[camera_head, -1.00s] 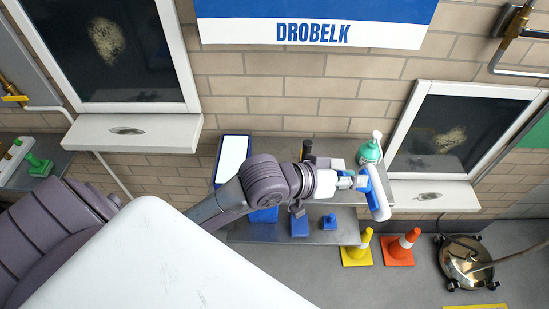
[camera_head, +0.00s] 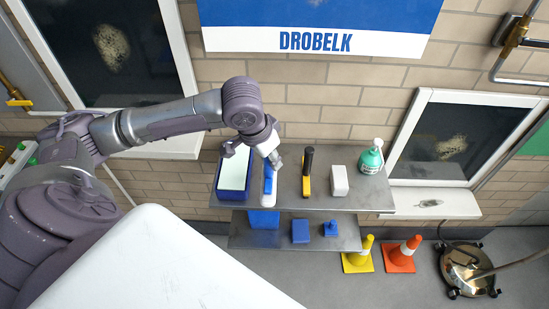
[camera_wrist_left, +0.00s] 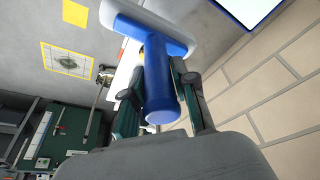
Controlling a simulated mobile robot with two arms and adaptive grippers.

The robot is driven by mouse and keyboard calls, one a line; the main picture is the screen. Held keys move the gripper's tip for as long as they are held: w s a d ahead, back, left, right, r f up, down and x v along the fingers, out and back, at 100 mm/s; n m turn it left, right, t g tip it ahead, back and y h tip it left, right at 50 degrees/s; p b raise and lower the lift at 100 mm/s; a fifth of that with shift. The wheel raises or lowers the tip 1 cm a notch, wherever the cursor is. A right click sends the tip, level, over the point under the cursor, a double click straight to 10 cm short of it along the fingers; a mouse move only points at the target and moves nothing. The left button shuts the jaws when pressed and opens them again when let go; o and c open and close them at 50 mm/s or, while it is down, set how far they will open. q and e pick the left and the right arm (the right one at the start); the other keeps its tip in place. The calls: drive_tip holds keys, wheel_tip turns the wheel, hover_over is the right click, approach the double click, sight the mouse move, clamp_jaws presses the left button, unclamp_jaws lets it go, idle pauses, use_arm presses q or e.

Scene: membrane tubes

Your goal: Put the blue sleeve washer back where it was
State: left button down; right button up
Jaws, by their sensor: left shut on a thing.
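The blue sleeve washer (camera_head: 267,198) has a blue handle and a blue and white crosshead. My left gripper (camera_head: 273,160) is shut on it over the upper shelf (camera_head: 285,200), between the blue bucket and the black and yellow tool. In the left wrist view the blue handle (camera_wrist_left: 161,100) lies between the two fingers (camera_wrist_left: 160,85), with the crosshead beyond them. I cannot tell whether the washer touches the shelf. My right gripper is not in view.
The blue bucket (camera_head: 218,191) stands left of the washer. The black and yellow tool (camera_head: 307,172), a white block (camera_head: 340,181) and a green bottle (camera_head: 371,160) stand to its right. Blue items (camera_head: 300,231) sit on the lower shelf. Cones (camera_head: 402,254) stand on the floor.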

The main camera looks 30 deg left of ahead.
use_arm(q)
drive_tip(key=w+a+f+p, duration=0.2)
drive_tip(key=w+a+f, duration=0.2)
drive_tip(key=w+f, duration=0.4)
drive_tip(key=shift+w+a+f, duration=0.2)
drive_tip(key=shift+w+f, duration=0.15)
drive_tip(key=shift+f, duration=0.65)
drive_tip(key=c, duration=0.9)
unclamp_jaws()
drive_tip(key=shift+r, duration=0.1)
drive_tip(key=v, duration=1.2)
drive_tip(key=shift+b, duration=0.4)
